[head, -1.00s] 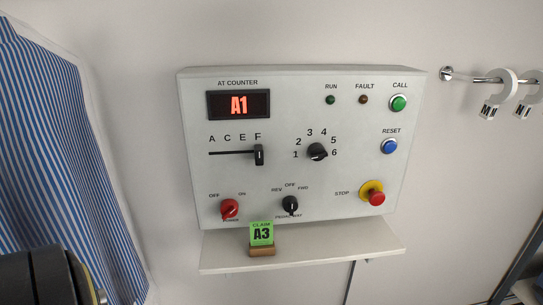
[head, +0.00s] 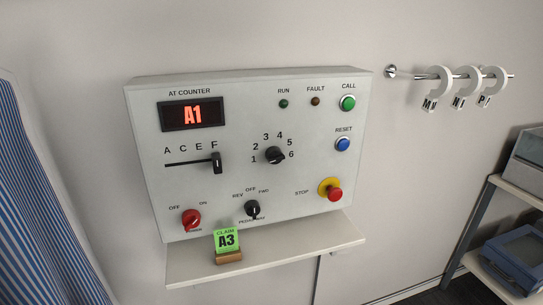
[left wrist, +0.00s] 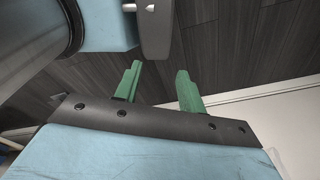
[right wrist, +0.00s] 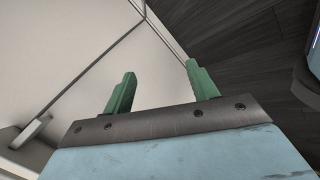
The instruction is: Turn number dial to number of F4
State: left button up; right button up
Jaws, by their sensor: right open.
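The number dial (head: 275,155) is a black knob on the white control panel (head: 325,100), ringed by the numbers 1 to 6. Its pointer seems turned to the right, near 6, but is too small to be sure. The letter slider (head: 216,163) stands at the right end of its slot, under F. The red display (head: 194,115) reads A1. My left gripper (left wrist: 158,88) is open and empty in the left wrist view. My right gripper (right wrist: 160,88) is open and empty in the right wrist view. Neither gripper shows in the head view.
A shelf (head: 300,250) under the panel bears a green claim card (head: 227,240) reading A3. Red and black knobs, buttons and a stop button (head: 334,194) surround the dial. Striped cloth (head: 45,200) hangs left. A rail with tags (head: 415,76) and a rack (head: 470,225) are right.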

jog(key=w+a+r+n+t+p, duration=0.1)
jog(key=w+a+r+n+t, duration=0.2)
jog(key=w+r, duration=0.5)
jog(key=w+a+r+n+t, duration=0.1)
jog(key=w+a+r+n, duration=0.3)
jog(key=r, duration=0.6)
jog(key=n+t+y+p, duration=0.2)
jog(key=n+t+y, duration=0.35)
jog(key=n, duration=1.15)
send_near(277, 160)
pick_arm(q)
jog(key=r, duration=0.2)
jog(key=s+r, duration=0.1)
jog(key=shift+a, duration=0.3)
pick_arm(e)
jog(key=shift+t+h, duration=0.35)
jog(key=x, duration=0.9)
jog(key=shift+w+a+f, duration=0.2)
jog(key=shift+a, duration=0.1)
jog(key=c, duration=0.9)
